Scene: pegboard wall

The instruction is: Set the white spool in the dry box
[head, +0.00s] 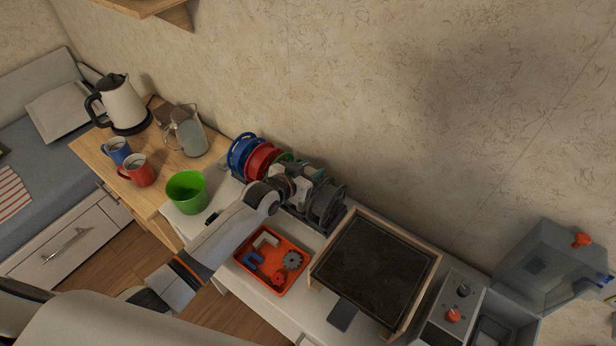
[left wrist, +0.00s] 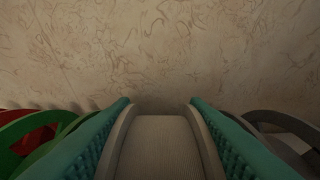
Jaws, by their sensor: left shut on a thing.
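My left gripper (head: 312,176) is among the spools on the rack. In the left wrist view its two teal fingers (left wrist: 160,140) are shut on the sides of a pale spool (left wrist: 158,148), which I take for the white spool; in the head view the gripper mostly hides it. A green spool (left wrist: 35,140) is to its left and a dark grey spool (left wrist: 285,130) to its right. The grey-blue box at the far right, apparently the dry box (head: 545,262), has its lid raised. My right gripper is not in view.
Blue (head: 240,150) and red (head: 262,160) spools stand on the rack's left. A green cup (head: 187,192) stands left.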

